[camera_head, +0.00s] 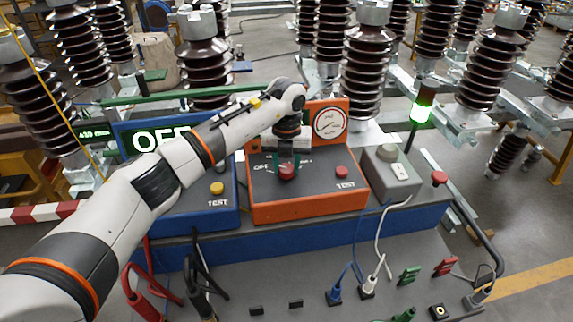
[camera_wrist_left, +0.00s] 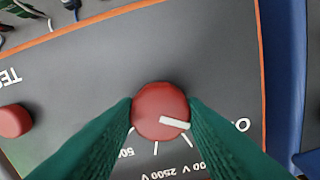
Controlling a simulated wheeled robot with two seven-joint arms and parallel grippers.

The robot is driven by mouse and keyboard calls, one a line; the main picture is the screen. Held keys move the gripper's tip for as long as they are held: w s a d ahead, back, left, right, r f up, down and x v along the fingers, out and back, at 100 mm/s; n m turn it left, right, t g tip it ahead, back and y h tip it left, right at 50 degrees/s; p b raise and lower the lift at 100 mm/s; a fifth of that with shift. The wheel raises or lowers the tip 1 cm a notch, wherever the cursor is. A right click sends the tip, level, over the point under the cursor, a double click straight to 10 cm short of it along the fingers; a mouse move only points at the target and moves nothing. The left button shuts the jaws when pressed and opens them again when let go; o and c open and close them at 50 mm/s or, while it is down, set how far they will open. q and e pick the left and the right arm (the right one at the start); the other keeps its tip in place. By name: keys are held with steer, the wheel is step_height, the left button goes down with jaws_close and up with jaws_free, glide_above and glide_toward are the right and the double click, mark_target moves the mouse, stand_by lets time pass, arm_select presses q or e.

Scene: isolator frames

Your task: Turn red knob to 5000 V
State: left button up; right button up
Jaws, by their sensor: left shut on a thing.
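The red knob (camera_wrist_left: 158,108) sits on the dark top of the orange tester box (camera_head: 310,207). My left gripper (camera_head: 286,162) reaches down to it, and its green fingers are shut on the knob from both sides in the left wrist view. The knob's white pointer (camera_wrist_left: 175,123) points right and slightly down there, toward the partly visible "O" label (camera_wrist_left: 242,125). The 2500 V label (camera_wrist_left: 168,172) and a partly hidden "500" label (camera_wrist_left: 127,153) lie farther round the dial. In the head view the red knob (camera_head: 287,174) shows between the fingers. My right gripper is not in view.
A red TEST button (camera_head: 341,172) is beside the knob. A round gauge (camera_head: 330,123) stands on the orange back panel. A blue box with a yellow button (camera_head: 217,188) is to the left; a grey box (camera_head: 391,176) is to the right. Cables and plugs lie in front.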

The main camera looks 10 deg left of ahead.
arm_select(q)
steer(key=m+b, duration=0.2)
steer(key=shift+f+m+b, duration=0.15)
steer(key=shift+m+b, duration=0.15)
steer(key=shift+b, duration=0.05)
steer(key=m+b, duration=0.2)
steer(key=shift+m, duration=0.4)
steer(key=m+b, duration=0.2)
steer(key=m, duration=0.1)
steer(key=shift+m, duration=0.3)
steer(key=m+b, duration=0.1)
steer(key=m, duration=0.1)
steer(key=shift+m+b, duration=0.3)
steer(key=shift+b, duration=0.05)
steer(key=m, duration=0.1)
steer(key=m+b, duration=0.1)
steer(key=m, duration=0.3)
steer(key=shift+r, duration=0.25)
steer(key=m+b, duration=0.1)
steer(key=m, duration=0.3)
steer(key=shift+m, duration=1.4)
steer(key=shift+r, duration=0.1)
steer(key=o, duration=1)
